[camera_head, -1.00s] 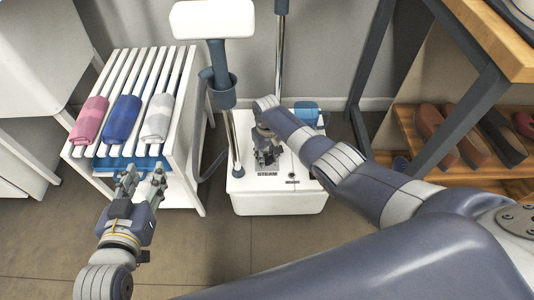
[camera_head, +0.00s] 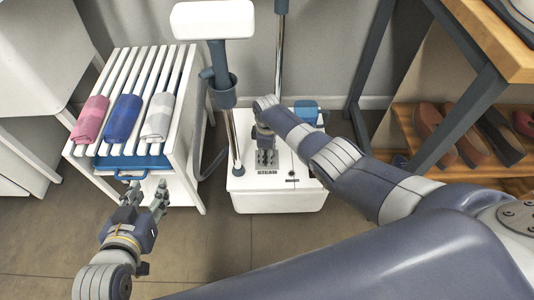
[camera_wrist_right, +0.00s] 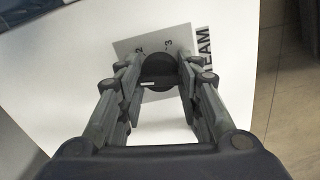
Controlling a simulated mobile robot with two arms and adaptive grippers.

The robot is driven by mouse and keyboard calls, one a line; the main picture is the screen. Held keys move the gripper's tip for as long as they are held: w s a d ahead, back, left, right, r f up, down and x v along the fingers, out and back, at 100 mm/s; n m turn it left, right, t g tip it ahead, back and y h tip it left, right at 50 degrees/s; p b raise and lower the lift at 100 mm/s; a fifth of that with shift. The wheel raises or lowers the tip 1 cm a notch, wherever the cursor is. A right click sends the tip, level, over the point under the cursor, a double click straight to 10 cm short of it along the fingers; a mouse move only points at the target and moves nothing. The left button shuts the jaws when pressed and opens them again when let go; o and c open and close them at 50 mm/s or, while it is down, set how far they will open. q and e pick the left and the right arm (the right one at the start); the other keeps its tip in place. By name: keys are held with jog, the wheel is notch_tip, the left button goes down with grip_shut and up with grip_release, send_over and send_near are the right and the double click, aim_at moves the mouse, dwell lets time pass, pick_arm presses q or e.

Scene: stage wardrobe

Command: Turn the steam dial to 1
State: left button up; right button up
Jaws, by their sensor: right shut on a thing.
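The steam dial (camera_wrist_right: 158,70) is a dark round knob on a pale plate in the right wrist view. The numbers 2 and 3 and part of the STEAM label show beside it. A short white mark shows on its near part. My right gripper (camera_wrist_right: 160,82) has its two fingers on either side of the dial, shut on it. In the head view my right gripper (camera_head: 267,157) points down at the white steamer base (camera_head: 285,202), just above the STEAM label, and hides the dial. My left gripper (camera_head: 146,192) is open and empty, left of the base.
A white slatted rack (camera_head: 190,130) with several rolled towels stands at the left, a blue tray (camera_head: 140,163) under its slats. The steamer's pole (camera_head: 234,150) rises beside my right gripper. A shoe shelf (camera_head: 400,128) is at the right. Floor in front is clear.

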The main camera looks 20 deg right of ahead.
jog(key=shift+n, duration=1)
jog(key=o, duration=1.1)
jog(key=shift+r, duration=0.5)
notch_tip(320, 180, up, 11)
